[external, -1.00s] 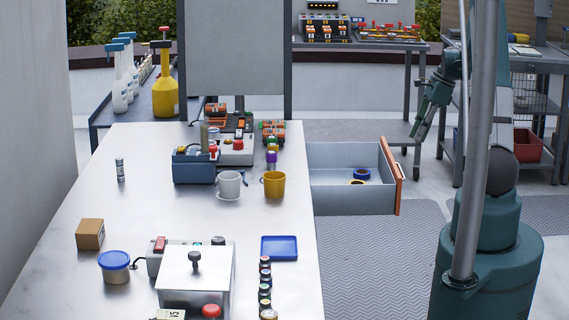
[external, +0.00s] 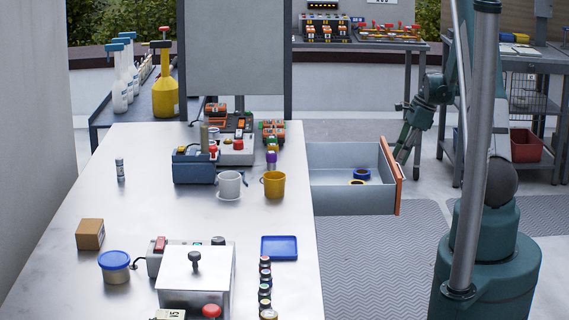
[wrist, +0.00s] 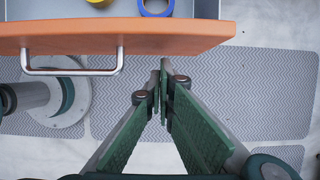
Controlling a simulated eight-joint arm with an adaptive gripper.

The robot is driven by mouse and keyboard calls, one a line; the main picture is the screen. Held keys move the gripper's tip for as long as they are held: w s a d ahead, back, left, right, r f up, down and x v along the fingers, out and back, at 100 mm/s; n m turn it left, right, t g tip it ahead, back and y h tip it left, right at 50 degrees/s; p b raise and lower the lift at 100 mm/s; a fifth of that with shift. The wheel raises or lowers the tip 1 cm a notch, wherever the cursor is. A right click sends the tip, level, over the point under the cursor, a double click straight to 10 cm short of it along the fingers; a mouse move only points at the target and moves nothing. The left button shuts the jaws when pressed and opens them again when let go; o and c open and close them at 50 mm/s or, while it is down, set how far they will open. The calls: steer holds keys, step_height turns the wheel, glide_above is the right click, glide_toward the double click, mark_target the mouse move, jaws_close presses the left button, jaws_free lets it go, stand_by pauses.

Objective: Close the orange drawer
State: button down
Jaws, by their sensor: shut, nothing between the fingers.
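The orange-fronted drawer (external: 391,176) stands pulled out from the right side of the workbench. Its grey tray holds a blue tape roll (external: 362,174) and a yellow one. In the wrist view the orange front (wrist: 115,33) crosses the upper part, with its metal handle (wrist: 72,72) at left. My gripper (external: 404,158) is just outside the drawer front, near its far end, in the external view. In the wrist view my gripper (wrist: 162,82) is shut and empty, its fingertips just below the front and right of the handle. I cannot tell whether it touches the front.
The workbench (external: 130,205) carries a yellow mug (external: 273,184), a white cup (external: 229,185) and several other items left of the drawer. A grey floor mat (external: 370,265) lies in front. A shelf rack (external: 530,90) stands at the back right.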

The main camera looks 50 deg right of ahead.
steer(key=shift+w+a, duration=0.35)
steer(key=shift+a, duration=0.05)
glide_above(330, 176)
steer(key=w+a, duration=0.3)
steer(key=shift+d, duration=0.1)
stand_by(0.5)
steer(key=shift+s+d, duration=0.1)
steer(key=shift+s, duration=0.05)
stand_by(0.3)
steer(key=shift+s+d, duration=0.3)
steer(key=shift+s+d+b, duration=0.45)
steer(key=shift+s+d, duration=0.6)
steer(key=shift+s, duration=0.05)
steer(key=p+v, duration=0.2)
steer(key=v, duration=0.8)
steer(key=shift+p, duration=0.35)
steer(key=shift+w, duration=0.1)
